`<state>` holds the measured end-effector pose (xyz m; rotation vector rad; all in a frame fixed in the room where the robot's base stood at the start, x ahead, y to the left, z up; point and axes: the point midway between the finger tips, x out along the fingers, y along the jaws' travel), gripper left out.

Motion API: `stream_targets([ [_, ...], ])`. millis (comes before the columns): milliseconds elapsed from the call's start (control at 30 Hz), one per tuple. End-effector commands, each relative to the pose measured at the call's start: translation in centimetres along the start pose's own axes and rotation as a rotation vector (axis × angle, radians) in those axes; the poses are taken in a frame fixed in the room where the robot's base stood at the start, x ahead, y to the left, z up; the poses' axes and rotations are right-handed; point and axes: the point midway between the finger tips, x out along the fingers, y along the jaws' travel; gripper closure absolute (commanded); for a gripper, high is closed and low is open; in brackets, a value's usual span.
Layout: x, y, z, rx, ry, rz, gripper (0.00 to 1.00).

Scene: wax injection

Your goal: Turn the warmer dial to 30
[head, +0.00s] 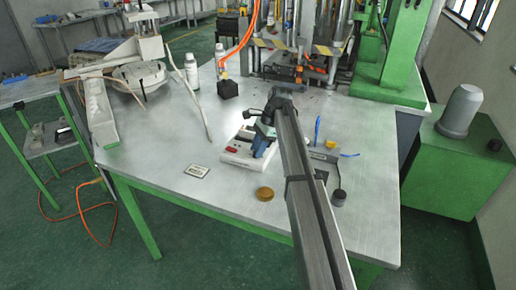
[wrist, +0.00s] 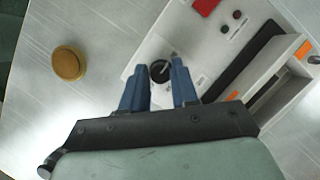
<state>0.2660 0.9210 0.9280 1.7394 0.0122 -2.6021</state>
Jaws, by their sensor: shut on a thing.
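The warmer is a white box on the metal table in the head view (head: 234,160), with a red switch on its face. It fills the upper right of the wrist view (wrist: 200,36). Its dial (wrist: 160,72) is a small round black knob with a pale mark; the scale is too small to read. My gripper (head: 262,142) is over the warmer and hides the dial in the head view. In the wrist view its blue fingers (wrist: 158,76) stand on either side of the dial, shut on it.
A round brown-yellow disc (head: 265,194) lies in front of the warmer. A small framed card (head: 197,171) lies to the left. Blue-handled tools (head: 318,130) and a dark cylinder (head: 339,197) are to the right. A black block (head: 228,89) stands behind. The table's front left is clear.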

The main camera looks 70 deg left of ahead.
Motion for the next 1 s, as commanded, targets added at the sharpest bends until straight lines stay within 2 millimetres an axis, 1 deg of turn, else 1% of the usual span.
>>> stream_targets([
  [333,0.1,0.0,0.0,-0.002,0.000,0.002,1.00],
  [367,0.1,0.0,0.0,-0.002,0.000,0.002,0.68],
  [567,0.1,0.0,0.0,-0.002,0.000,0.001,0.49],
  [600,0.1,0.0,0.0,-0.002,0.000,0.001,0.48],
  [867,-0.1,0.0,0.0,-0.001,0.000,0.000,0.48],
  [1000,-1.3,-0.1,0.0,-0.001,0.000,-0.002,0.48],
])
